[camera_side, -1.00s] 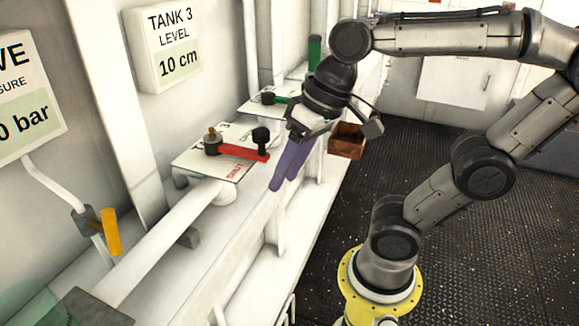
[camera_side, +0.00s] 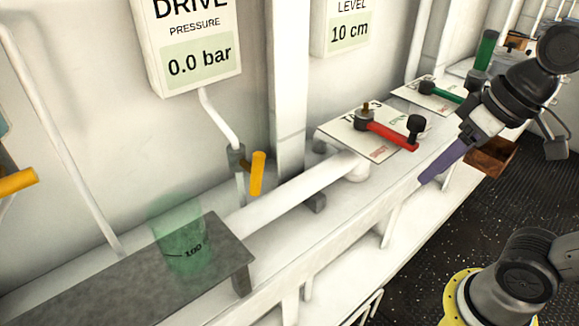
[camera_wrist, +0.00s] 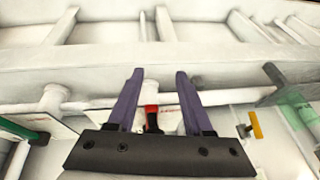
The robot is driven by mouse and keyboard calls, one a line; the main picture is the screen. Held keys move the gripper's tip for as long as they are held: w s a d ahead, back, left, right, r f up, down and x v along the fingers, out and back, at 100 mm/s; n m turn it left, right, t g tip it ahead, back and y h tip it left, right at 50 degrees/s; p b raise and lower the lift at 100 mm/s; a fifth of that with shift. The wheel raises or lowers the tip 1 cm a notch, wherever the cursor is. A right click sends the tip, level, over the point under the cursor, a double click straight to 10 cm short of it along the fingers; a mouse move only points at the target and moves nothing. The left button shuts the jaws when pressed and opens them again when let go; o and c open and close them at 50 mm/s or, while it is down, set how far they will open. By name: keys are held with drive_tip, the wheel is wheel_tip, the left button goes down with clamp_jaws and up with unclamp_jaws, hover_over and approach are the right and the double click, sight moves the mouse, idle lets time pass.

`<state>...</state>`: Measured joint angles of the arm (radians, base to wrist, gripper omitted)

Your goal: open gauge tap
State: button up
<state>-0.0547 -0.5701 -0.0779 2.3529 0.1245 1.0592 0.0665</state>
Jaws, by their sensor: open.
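The likely gauge tap has an orange handle (camera_side: 258,173) on a grey body (camera_side: 237,158), on the thin white pipe below the DRIVE PRESSURE gauge (camera_side: 196,50), which reads 0.0 bar. The handle hangs nearly upright. It also shows at the right in the wrist view (camera_wrist: 255,124). My gripper (camera_side: 425,180) has purple fingers and is well to the right of that handle, beside the valve plate with the red lever. In the wrist view my gripper (camera_wrist: 160,75) is open, its fingers apart, with nothing held between them.
A red lever (camera_side: 390,134) and a green lever (camera_side: 440,91) sit on labelled plates along the white ledge. A green see-through beaker (camera_side: 180,240) stands on a grey plate (camera_side: 100,285). Another orange handle (camera_side: 15,182) is at the left edge. A brown box (camera_side: 490,156) is behind my gripper.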

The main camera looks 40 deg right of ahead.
drive_tip(key=s+d+f+t+h, duration=0.1)
drive_tip(key=s+d+f+h, duration=0.1)
drive_tip(key=d+f, duration=0.2)
drive_tip(key=w+a+r+n+g+y, duration=0.1)
drive_tip(key=w+a+r+n+g, duration=0.15)
drive_tip(key=w+a+r, duration=0.4)
drive_tip(key=w+a+r+n+g+y, duration=0.1)
drive_tip(key=w+a+r+n, duration=0.2)
drive_tip(key=r, duration=0.7)
drive_tip(key=n+g, duration=0.3)
drive_tip(key=n, duration=0.4)
hover_over(260, 176)
drive_tip(key=w, duration=0.1)
drive_tip(key=shift+m+h, duration=0.25)
drive_tip(key=shift+h, duration=0.15)
drive_tip(key=f, duration=0.2)
drive_tip(key=d+f, duration=0.1)
drive_tip(key=f, duration=0.1)
drive_tip(key=shift+f, duration=0.35)
drive_tip(key=shift+s+a+f, duration=0.1)
drive_tip(key=shift+s+f, duration=0.05)
drive_tip(key=shift+f, duration=1.55)
drive_tip(key=shift+s+a+f, duration=0.1)
drive_tip(key=shift+s+f, duration=0.05)
drive_tip(key=shift+f, duration=1.5)
drive_tip(key=shift+a, duration=0.1)
clamp_jaws()
